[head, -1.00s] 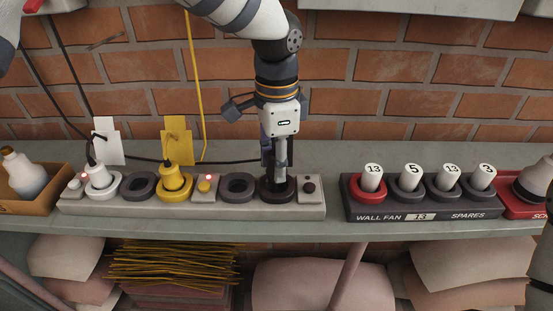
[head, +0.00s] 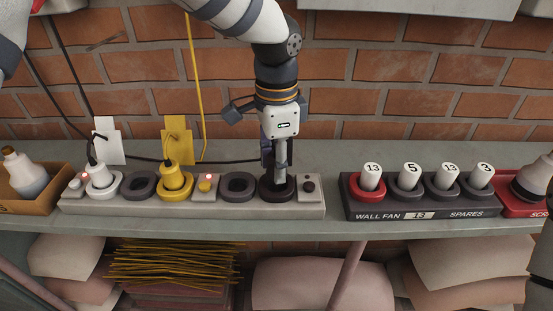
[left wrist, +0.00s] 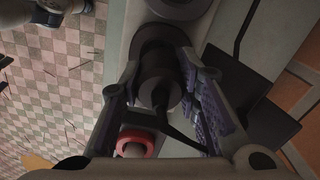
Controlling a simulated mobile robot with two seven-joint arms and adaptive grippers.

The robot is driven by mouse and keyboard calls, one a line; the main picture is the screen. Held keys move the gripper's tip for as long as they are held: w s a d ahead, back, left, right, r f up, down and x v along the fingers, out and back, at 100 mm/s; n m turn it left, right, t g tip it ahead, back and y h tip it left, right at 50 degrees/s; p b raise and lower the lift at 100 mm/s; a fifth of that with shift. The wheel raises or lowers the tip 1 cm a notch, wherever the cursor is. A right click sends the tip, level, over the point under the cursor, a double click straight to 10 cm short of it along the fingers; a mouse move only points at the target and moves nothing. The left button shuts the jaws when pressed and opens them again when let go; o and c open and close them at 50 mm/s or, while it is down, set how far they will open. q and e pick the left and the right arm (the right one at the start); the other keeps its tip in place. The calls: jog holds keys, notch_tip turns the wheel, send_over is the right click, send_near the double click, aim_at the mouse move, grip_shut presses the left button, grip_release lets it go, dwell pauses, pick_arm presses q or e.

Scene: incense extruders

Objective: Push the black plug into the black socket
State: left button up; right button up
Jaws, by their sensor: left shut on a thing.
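My left gripper (head: 279,178) points straight down over the black socket (head: 289,196), a dark ring at the right end of the grey power strip. In the left wrist view the gripper (left wrist: 165,105) is shut on the black plug (left wrist: 159,78), with a purple pad beside it. The plug's front end is at the dark socket ring (left wrist: 158,36), lined up with it. How deep it sits in the ring I cannot tell. In the head view the fingers mostly hide the plug. My right gripper is not in view.
The strip (head: 130,207) also holds a white plug (head: 97,176) and a yellow plug (head: 173,176), with lit red lamps near them. A dark switch (head: 308,187) beside the black socket shows no light. A rack of numbered pegs (head: 420,207) stands to the right.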

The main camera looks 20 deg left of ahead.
pick_arm(q)
jog(key=shift+f, duration=1.2)
jog(key=o, duration=1.2)
jog(key=shift+o, duration=0.2)
